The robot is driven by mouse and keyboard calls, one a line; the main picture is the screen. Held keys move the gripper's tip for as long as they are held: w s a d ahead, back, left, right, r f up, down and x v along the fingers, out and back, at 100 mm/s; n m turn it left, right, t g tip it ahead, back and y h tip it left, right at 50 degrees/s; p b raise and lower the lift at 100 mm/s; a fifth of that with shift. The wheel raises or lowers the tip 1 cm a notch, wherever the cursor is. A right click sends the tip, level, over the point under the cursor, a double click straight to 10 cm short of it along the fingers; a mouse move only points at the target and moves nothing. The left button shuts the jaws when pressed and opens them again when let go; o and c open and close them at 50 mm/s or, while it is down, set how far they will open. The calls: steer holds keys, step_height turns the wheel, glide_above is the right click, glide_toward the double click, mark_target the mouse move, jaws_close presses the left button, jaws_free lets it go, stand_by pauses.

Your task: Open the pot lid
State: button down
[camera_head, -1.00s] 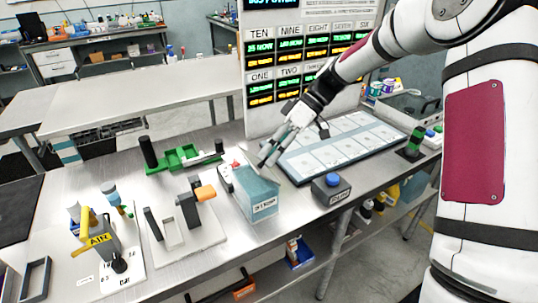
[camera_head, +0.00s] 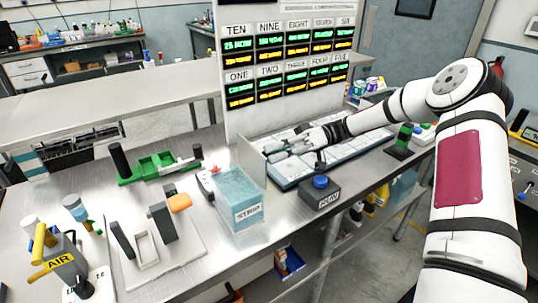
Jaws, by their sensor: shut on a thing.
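The pot is a translucent blue box (camera_head: 238,197) with a white label on its front, standing mid-bench. Its lid (camera_head: 250,163) is a thin clear panel, tilted up nearly upright along the pot's right side. The pot's top shows uncovered. My gripper (camera_head: 270,154) comes in from the right and is shut on the lid near its upper right edge. The fingertips are small here, and the exact contact is hard to see.
A dark push-button box (camera_head: 320,192) with a blue button stands right of the pot. A gridded panel (camera_head: 340,150) lies under my arm. A display board (camera_head: 295,75) rises behind. A green fixture (camera_head: 158,166) and grey stand (camera_head: 160,222) are to the left.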

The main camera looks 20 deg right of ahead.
steer(key=shift+w+d+f+y, duration=0.1)
steer(key=shift+d+f+y, duration=0.1)
steer(key=shift+y, duration=0.2)
steer(key=c, duration=1.3)
jaws_free()
steer(key=shift+c, duration=0.2)
steer(key=v, duration=1.2)
steer(key=shift+f, duration=0.1)
